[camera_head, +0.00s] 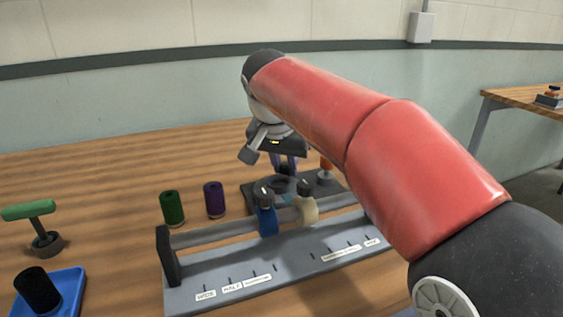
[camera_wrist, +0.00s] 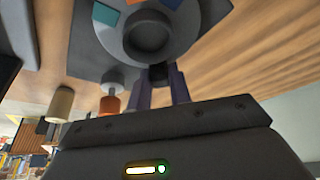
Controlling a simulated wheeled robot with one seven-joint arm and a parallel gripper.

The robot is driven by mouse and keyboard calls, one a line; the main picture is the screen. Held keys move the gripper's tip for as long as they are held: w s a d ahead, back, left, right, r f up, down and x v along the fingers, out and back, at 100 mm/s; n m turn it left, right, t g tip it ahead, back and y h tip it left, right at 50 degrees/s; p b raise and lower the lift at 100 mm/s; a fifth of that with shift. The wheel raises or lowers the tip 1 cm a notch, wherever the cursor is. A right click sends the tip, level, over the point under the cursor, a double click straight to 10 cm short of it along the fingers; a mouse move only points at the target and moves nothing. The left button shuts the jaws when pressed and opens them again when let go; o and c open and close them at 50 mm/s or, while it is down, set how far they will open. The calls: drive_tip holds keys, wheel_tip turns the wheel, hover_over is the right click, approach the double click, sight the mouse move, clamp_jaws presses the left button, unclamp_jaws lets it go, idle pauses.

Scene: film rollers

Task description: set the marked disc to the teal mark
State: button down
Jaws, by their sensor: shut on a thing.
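The marked disc (camera_wrist: 180,32) is a grey round plate with a raised dark hub, near the top of the wrist view. A teal mark (camera_wrist: 106,14) and an orange mark (camera_wrist: 135,1) lie at its upper left, with a blue patch at the top edge. My gripper (camera_wrist: 159,80) has purple fingers shut on a small dark tab (camera_wrist: 158,70) at the disc's near rim. In the head view, my gripper (camera_head: 284,166) is low over the disc (camera_head: 281,184), which my arm and the slider rail partly hide. I cannot tell which mark the disc is set to.
A labelled rail frame (camera_head: 260,278) with a blue slider (camera_head: 266,218) and a cream slider (camera_head: 304,208) stands in front. Green (camera_head: 172,208) and purple (camera_head: 214,199) rollers stand left. An orange-topped post (camera_head: 326,168) stands close right. A blue tray (camera_head: 67,296) is at front left.

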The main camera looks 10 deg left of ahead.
sight(280, 185)
drive_tip(key=shift+d+m+h, duration=0.15)
drive_tip(key=shift+m+h, duration=0.15)
drive_tip(key=shift+m, duration=0.2)
drive_tip(key=c, duration=1.3)
unclamp_jaws()
drive_tip(key=shift+v, duration=3.9)
